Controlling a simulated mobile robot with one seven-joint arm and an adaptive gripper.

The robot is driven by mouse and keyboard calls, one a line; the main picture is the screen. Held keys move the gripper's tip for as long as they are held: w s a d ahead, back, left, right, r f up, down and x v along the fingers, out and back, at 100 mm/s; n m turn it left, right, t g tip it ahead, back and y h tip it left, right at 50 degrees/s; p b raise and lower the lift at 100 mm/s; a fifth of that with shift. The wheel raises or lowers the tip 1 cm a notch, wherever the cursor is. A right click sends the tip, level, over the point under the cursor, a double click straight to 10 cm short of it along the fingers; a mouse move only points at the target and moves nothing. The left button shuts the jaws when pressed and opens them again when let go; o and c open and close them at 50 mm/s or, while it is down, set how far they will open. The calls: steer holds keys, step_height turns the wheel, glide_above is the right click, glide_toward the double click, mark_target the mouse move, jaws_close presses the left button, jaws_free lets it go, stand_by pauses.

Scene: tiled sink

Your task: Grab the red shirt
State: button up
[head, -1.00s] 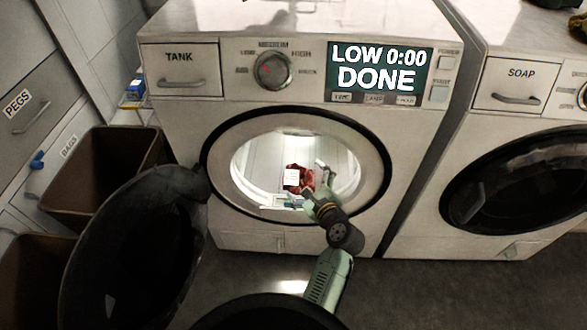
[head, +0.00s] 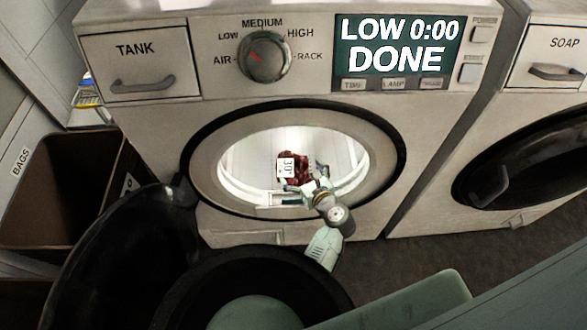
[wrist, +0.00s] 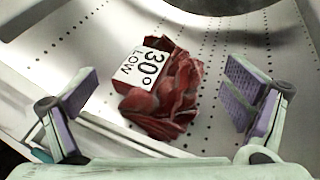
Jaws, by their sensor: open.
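The red shirt (head: 298,171) lies crumpled inside the lit drum of the dryer (head: 140,75), whose display reads "LOW 0:00 DONE". In the wrist view the shirt (wrist: 172,105) rests on the perforated drum floor (wrist: 75,55) and carries a white tag (wrist: 142,68) reading "30° LOW". My gripper (wrist: 160,105) is open, its purple-padded fingers apart on the left and right of the shirt. The shirt lies between and somewhat beyond them, and neither finger touches it. In the head view my gripper (head: 313,186) is inside the round opening, just in front of the shirt and partly covering it.
The dryer's round dark door (head: 120,270) hangs open at the lower left. A brown bin (head: 65,205) stands left of the machine. A second machine with a closed dark door (head: 535,165) is at the right. The opening's rim (head: 392,165) surrounds my arm.

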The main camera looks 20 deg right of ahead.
mark_target(290, 156)
steer(key=shift+d+x, duration=0.15)
steer(key=shift+x, duration=1.25)
steer(key=shift+d+x, duration=0.1)
steer(key=shift+x, duration=1.3)
steer(key=shift+c, duration=0.4)
jaws_close()
